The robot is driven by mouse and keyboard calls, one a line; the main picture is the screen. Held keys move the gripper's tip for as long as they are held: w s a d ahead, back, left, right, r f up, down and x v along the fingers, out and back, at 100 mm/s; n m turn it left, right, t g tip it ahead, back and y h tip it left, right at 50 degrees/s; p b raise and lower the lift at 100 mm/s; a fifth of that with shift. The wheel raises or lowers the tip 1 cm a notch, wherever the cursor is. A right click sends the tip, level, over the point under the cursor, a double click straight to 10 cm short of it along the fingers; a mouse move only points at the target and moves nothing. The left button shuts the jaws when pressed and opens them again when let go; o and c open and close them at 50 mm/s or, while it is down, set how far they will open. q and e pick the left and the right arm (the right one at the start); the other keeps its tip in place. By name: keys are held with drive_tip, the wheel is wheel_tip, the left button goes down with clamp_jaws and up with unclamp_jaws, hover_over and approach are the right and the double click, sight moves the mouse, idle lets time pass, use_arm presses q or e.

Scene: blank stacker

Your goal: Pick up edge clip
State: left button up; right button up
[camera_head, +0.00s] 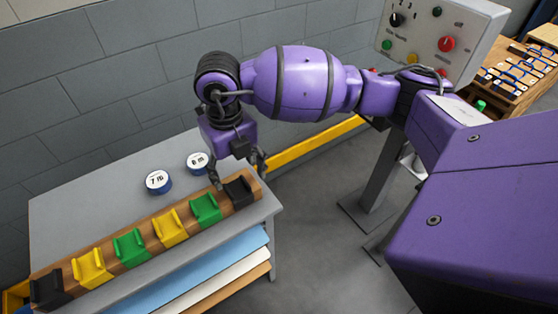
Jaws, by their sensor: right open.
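Several edge clips sit in a row on a wooden rail (222,209) along the front of a grey table. At the right end is a black clip (238,192). To its left are a green clip (205,209), a yellow clip (170,229), another green clip (131,248), another yellow clip (92,268) and a black clip (48,290) at the left end. My right gripper (239,176) is open, pointing down just above the right black clip, its fingers on either side. Whether it touches the clip I cannot tell. My left gripper is not in view.
Two blue-rimmed round tapes or discs, one (158,182) and another (197,162), lie on the grey table (90,205) behind the rail. Coloured sheets (205,277) lie on the shelf below. A control panel (440,38) stands at the back right.

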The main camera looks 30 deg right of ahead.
sight(237, 189)
drive_tip(key=f, duration=0.4)
drive_tip(key=shift+w+a+f, duration=0.15)
drive_tip(key=shift+a+f, duration=0.1)
drive_tip(key=shift+f, duration=0.05)
drive_tip(key=shift+r, duration=0.1)
drive_tip(key=c, duration=1.1)
